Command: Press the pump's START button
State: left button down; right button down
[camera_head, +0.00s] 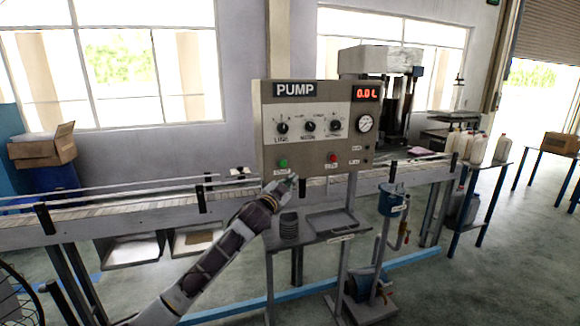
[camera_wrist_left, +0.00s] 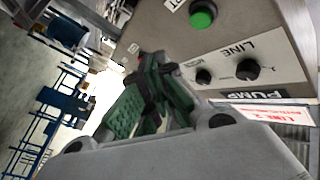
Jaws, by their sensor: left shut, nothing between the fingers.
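The pump panel (camera_head: 345,104) is an upright grey-beige box with a PUMP label, three dials, a gauge and a red display reading 0.0 L. Its green button (camera_head: 283,163) is at the lower left and a red button (camera_head: 332,157) is to its right. The green button also shows at the top of the left wrist view (camera_wrist_left: 203,15). My left gripper (camera_head: 291,179) is just below the green button in the head view. In the wrist view its green-padded fingers (camera_wrist_left: 150,100) are shut and empty, apart from the button. My right gripper is not in view.
A conveyor (camera_head: 130,208) with rails runs behind the panel. A small table with a tray (camera_head: 332,221) and a dark stack of cups (camera_head: 289,226) stands below it. A blue container (camera_head: 392,200) hangs to the right. White jugs (camera_head: 478,150) stand farther right.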

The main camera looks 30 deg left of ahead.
aim_at(286, 165)
pick_arm(q)
jog(key=d+r, duration=0.2)
jog(key=r, duration=0.1)
jog(key=shift+s+d+r, duration=0.15)
jog(key=shift+s+r, duration=0.1)
jog(key=shift+s, duration=0.15)
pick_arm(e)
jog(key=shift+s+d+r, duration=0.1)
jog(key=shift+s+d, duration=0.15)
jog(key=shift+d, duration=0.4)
pick_arm(q)
jog(key=shift+w, duration=0.1)
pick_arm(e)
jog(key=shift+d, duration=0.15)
